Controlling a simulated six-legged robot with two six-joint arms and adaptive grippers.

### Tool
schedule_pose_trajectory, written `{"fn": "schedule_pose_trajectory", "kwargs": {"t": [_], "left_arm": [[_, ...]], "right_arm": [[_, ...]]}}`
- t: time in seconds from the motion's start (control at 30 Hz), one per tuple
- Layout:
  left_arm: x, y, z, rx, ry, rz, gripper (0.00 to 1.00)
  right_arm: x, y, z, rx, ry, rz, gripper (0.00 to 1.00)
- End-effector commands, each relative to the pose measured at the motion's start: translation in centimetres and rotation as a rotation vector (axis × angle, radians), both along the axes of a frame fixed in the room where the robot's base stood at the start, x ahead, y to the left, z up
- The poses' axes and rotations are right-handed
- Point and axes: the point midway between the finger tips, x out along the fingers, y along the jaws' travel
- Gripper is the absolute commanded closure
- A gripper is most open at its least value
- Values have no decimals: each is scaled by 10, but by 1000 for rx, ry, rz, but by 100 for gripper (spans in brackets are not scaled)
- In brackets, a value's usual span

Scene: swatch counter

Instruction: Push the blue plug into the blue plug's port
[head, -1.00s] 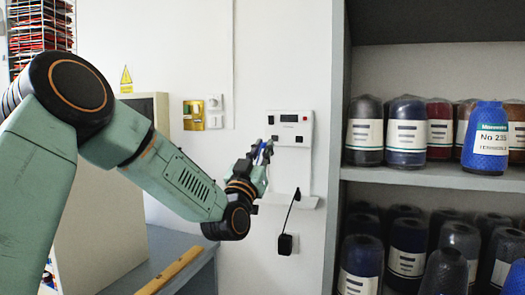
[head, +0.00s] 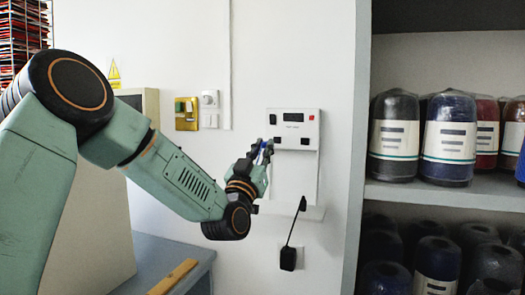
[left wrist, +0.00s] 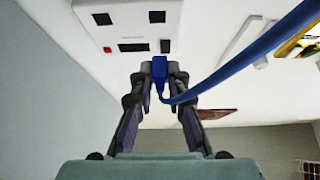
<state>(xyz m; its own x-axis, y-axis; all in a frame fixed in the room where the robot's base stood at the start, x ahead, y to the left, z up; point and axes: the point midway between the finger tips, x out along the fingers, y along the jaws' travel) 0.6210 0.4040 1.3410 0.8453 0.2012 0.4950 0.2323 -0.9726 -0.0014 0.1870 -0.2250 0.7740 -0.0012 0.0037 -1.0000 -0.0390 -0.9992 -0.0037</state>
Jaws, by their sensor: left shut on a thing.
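My left gripper (head: 262,152) is shut on the blue plug (left wrist: 160,70), which sits between the fingertips in the left wrist view. A blue cable (left wrist: 230,62) runs from the plug to the upper right there. The white wall unit (head: 300,170) is just beyond the gripper in the head view, with a dark display, a red spot and small dark openings. The unit also shows in the left wrist view (left wrist: 118,32), with the plug in front of its lower edge, apparently apart from it. I cannot tell which opening is the blue plug's port. My right gripper is not in view.
A black adapter (head: 288,258) with a thin cord hangs below the unit's small ledge (head: 312,213). A shelf (head: 430,195) with several wrapped thread cones stands at right. A brass plate (head: 187,114) and white switch (head: 209,108) are on the wall. A counter (head: 150,258) lies below.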

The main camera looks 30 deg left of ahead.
Motion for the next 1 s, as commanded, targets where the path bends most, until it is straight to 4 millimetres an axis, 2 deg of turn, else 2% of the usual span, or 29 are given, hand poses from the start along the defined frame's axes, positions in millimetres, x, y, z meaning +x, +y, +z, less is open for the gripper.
{"fn": "schedule_pose_trajectory", "kwargs": {"t": [0.57, 1.0], "left_arm": [[-4, -3, 0, 0, 0, -1, 100], [28, 6, -1, 3, 1, -1, 100]], "right_arm": [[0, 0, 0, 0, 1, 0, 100], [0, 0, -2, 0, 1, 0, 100]]}}
